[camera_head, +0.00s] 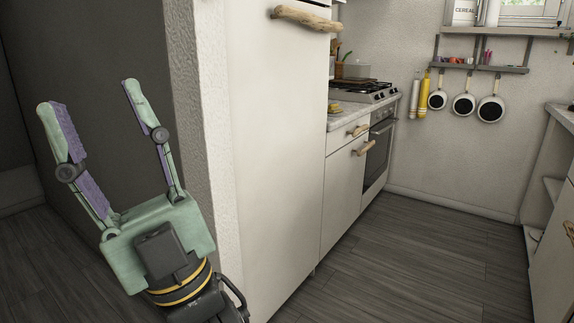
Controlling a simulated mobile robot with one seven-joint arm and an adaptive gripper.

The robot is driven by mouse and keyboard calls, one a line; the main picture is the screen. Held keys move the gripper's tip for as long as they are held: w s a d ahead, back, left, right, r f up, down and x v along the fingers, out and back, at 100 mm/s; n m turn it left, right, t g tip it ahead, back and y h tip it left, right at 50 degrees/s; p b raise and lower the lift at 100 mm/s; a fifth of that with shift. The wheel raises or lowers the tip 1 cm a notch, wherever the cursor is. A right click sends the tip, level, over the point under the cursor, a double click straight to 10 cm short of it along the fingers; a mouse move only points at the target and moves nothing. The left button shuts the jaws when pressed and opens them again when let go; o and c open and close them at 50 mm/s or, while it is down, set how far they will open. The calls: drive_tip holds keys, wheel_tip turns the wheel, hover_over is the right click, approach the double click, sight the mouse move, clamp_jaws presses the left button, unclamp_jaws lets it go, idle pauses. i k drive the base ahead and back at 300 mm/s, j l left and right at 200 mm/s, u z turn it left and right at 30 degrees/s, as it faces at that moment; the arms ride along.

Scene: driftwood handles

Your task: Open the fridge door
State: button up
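The fridge door (277,150) is a tall white panel in the middle of the head view, and it looks shut. A driftwood handle (307,18) is fixed near its top, at the upper edge of the view. My gripper (90,92) is at the left, pointing up, with its green and purple fingers spread wide and nothing between them. It is in front of the dark wall, left of the fridge and lower than the handle, apart from both.
A rough white wall edge (205,130) stands between my gripper and the fridge door. Right of the fridge are a drawer and cupboard with driftwood handles (363,148), an oven (378,150) and a gas hob (362,91). Pans hang on the back wall. The wooden floor (420,260) is clear.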

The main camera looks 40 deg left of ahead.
sight(278, 63)
drive_tip(key=u, duration=3.55)
drive_tip(key=k+l+u, duration=0.1)
drive_tip(key=l+u, duration=0.25)
drive_tip(key=k+l+u, duration=0.1)
drive_tip(key=l+u, duration=0.25)
drive_tip(key=l, duration=0.15)
drive_tip(key=k+l+u, duration=0.4)
drive_tip(key=l+u, duration=0.25)
drive_tip(key=k+l+u, duration=0.55)
drive_tip(key=k+u, duration=0.15)
drive_tip(key=k+l+u, duration=0.15)
drive_tip(key=k+u, duration=0.2)
drive_tip(key=k, duration=1.05)
drive_tip(key=k+z, duration=0.1)
drive_tip(key=k, duration=0.4)
drive_tip(key=k+l, duration=0.2)
drive_tip(key=k, duration=0.25)
drive_tip(key=j+z, duration=0.05)
